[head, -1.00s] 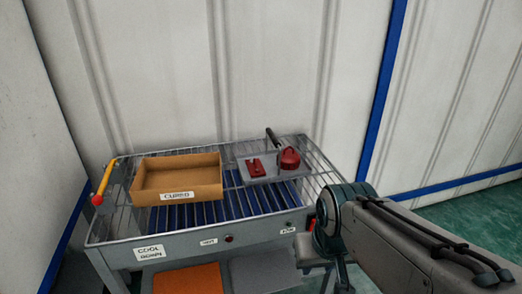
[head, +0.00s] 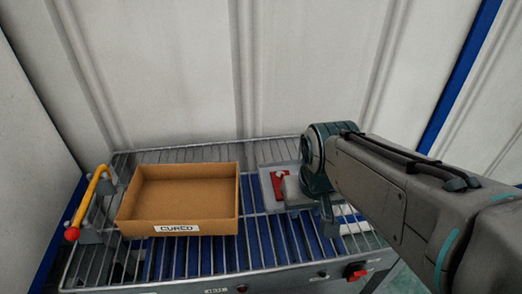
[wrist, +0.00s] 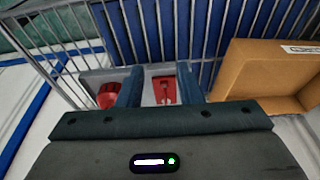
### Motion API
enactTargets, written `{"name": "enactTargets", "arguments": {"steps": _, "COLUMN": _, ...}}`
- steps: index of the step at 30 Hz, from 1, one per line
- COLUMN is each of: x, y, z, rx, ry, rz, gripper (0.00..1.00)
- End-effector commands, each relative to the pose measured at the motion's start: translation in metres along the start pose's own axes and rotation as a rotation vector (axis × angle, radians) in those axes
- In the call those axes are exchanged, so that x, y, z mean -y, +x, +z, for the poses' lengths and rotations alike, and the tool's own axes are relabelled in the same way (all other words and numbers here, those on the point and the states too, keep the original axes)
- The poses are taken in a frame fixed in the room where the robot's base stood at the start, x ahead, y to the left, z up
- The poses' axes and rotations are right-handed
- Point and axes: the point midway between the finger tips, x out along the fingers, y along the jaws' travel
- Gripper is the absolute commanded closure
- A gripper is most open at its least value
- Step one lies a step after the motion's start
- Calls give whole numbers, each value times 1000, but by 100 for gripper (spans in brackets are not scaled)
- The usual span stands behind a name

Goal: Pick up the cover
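A small flat red part (head: 280,186), which looks like the cover, lies on a grey tray (head: 266,188) on the slatted table. In the wrist view the red part (wrist: 164,91) appears between the two fingers of my gripper (wrist: 160,84), with gaps on both sides. The gripper is open; its height above the part is hard to judge. A rounded red part (wrist: 108,95) lies on the tray just outside the left finger. My arm hides that rounded part and the tray's right side in the head view.
A cardboard box (head: 180,228) labelled CURED stands open and empty left of the tray. The table's wire rails (head: 215,156) run behind. A yellow handle with a red end (head: 88,200) sits at the left edge. A red knob (head: 356,271) is at the front right.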

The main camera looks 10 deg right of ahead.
Motion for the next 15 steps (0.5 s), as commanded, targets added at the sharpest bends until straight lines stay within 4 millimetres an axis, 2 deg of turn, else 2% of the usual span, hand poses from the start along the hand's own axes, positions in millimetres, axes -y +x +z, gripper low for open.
{"name": "enactTargets", "arguments": {"steps": 7, "x": 0, "y": -8, "z": -76, "rx": 87, "ry": -3, "rz": 2, "gripper": 68}}
{"name": "enactTargets", "arguments": {"steps": 12, "x": 2, "y": 0, "z": -134, "rx": 156, "ry": -12, "rz": 1, "gripper": 68}}
{"name": "enactTargets", "arguments": {"steps": 15, "x": 1, "y": 9, "z": -160, "rx": 189, "ry": -15, "rz": 0, "gripper": 68}}
